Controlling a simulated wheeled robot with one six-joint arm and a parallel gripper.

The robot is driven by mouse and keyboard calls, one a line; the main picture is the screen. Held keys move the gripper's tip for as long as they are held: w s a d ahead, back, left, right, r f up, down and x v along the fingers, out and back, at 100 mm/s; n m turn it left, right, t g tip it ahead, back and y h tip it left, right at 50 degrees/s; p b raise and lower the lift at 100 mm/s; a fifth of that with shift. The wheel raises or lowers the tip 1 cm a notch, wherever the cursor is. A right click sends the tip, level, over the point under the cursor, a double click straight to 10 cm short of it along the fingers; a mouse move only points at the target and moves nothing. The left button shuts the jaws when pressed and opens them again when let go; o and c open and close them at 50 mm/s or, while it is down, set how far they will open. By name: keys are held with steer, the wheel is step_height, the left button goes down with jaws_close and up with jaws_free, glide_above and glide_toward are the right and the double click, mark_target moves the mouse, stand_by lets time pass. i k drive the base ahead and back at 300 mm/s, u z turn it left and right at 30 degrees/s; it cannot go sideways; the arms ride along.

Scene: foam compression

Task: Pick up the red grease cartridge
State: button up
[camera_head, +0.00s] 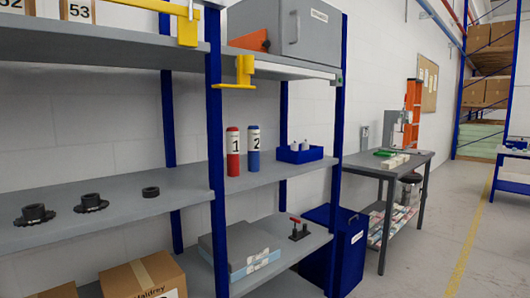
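The red grease cartridge (233,153) stands upright on the middle shelf (272,177), just right of a blue post. It has a white band marked 1. A blue cartridge (254,150) marked 2 stands upright close to its right. My gripper is not in view.
A blue bin (300,153) with small items sits right of the cartridges. A blue rack post (215,150) stands just left of the red cartridge. A yellow bracket (244,72) hangs above it. Black round parts (90,202) lie on the left shelf. Open floor (430,255) lies at right.

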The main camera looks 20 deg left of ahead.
mark_target(233, 141)
steer(key=z, duration=0.05)
steer(key=i, duration=3.3)
steer(key=u, duration=1.6)
